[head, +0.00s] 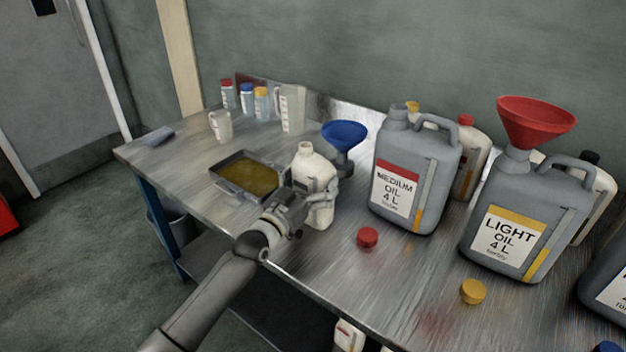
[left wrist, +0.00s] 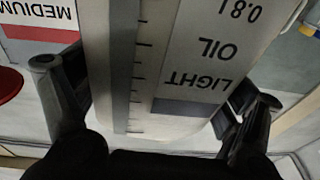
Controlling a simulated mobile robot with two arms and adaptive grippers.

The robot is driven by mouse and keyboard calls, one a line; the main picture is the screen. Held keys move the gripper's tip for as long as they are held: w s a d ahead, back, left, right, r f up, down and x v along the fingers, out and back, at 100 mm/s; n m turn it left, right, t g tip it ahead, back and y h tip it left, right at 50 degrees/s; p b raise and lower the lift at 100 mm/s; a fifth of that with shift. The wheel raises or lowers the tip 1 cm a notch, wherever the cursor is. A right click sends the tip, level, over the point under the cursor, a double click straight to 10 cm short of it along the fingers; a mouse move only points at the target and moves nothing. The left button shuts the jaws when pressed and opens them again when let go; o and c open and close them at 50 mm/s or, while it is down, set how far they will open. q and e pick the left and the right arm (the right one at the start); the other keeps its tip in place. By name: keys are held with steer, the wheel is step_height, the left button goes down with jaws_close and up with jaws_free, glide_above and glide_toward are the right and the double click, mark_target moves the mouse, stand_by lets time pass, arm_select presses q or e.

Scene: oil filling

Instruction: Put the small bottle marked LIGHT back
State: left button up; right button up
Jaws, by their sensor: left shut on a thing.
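The small bottle marked LIGHT (head: 312,165) is white, uncapped and roughly upright near the front edge of the metal table. Its label, with LIGHT, OIL and 0.8 l, shows upside down in the left wrist view (left wrist: 200,60). My left gripper (head: 303,203) is shut on this bottle, one finger on each side; both fingers also show in the left wrist view (left wrist: 155,105). Whether the bottle's base touches the table I cannot tell. My right gripper is in neither view.
A shallow tray of oil (head: 219,183) lies left of the bottle, and a blue funnel (head: 345,134) stands behind it. Grey MEDIUM (head: 437,170) and LIGHT (head: 565,205) cans stand right, the latter with a red funnel (head: 535,120). Red (head: 367,237) and yellow (head: 473,291) caps lie in front.

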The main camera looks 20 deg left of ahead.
arm_select(q)
steer(key=shift+f, duration=0.15)
steer(key=o, duration=1.3)
steer(key=shift+r, duration=0.2)
steer(key=v, duration=1.2)
steer(key=shift+s+f, duration=0.1)
steer(key=shift+f, duration=0.05)
